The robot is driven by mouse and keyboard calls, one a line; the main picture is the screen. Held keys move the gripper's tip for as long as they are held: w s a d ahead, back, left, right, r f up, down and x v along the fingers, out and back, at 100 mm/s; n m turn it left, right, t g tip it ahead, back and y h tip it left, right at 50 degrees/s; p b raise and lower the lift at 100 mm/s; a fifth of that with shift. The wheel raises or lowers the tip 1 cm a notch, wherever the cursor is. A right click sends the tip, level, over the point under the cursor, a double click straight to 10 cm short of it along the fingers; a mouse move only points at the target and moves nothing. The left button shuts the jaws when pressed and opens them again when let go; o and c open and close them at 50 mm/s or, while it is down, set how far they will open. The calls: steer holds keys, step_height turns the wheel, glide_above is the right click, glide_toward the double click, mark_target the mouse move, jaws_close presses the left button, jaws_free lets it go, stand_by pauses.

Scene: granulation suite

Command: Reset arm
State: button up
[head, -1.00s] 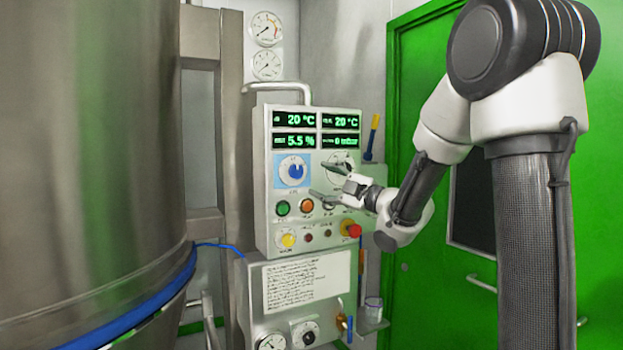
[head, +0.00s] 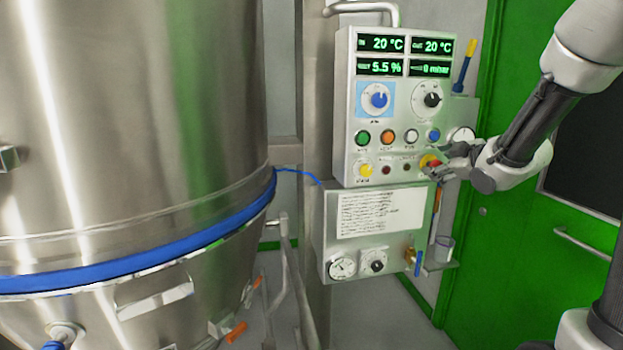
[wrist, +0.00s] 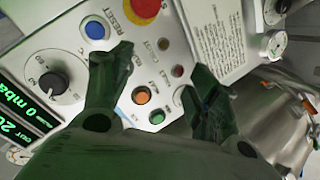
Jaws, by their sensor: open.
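My gripper (head: 437,162) is at the lower right of the control panel (head: 345,100) in the head view, its fingers apart and nothing between them. It overlaps the red mushroom button (head: 428,161) in that view; I cannot tell whether they touch. In the wrist view the two dark fingers of my gripper (wrist: 158,72) spread over the panel face. An orange button (wrist: 141,95) shows between them. A blue button (wrist: 96,30) beside the RESET label and the red button (wrist: 145,8) lie past the left fingertip. The white button (head: 411,136) shows clearly in the head view.
A large steel vessel (head: 130,110) with a blue band fills the left. A labelled lower box (head: 380,215) with gauges hangs under the panel. A green door (head: 510,230) stands behind my arm at right. A small shelf with a cup (head: 443,248) is beside the lower box.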

steer(key=s+d+f+m+g+h, duration=0.2)
steer(key=s+m+g, duration=0.1)
steer(key=s, duration=0.3)
steer(key=s+d+f+m+g+h, duration=0.1)
steer(key=s+d+f+m+g, duration=0.15)
steer(key=s, duration=0.45)
steer(key=s+d+f+m+g+h, duration=0.2)
steer(key=s+f+m+g, duration=0.15)
steer(key=s, duration=0.25)
steer(key=s+a+r+m+y, duration=0.1)
steer(key=s+a+r, duration=0.1)
steer(key=s, duration=0.6)
steer(key=s+a+r+m+y, duration=0.1)
steer(key=s+a+r, duration=0.2)
steer(key=s, duration=0.4)
steer(key=shift+s+a+r+m, duration=0.25)
steer(key=shift+s+a+m, duration=0.1)
steer(key=shift+a, duration=0.35)
steer(key=shift+c, duration=0.3)
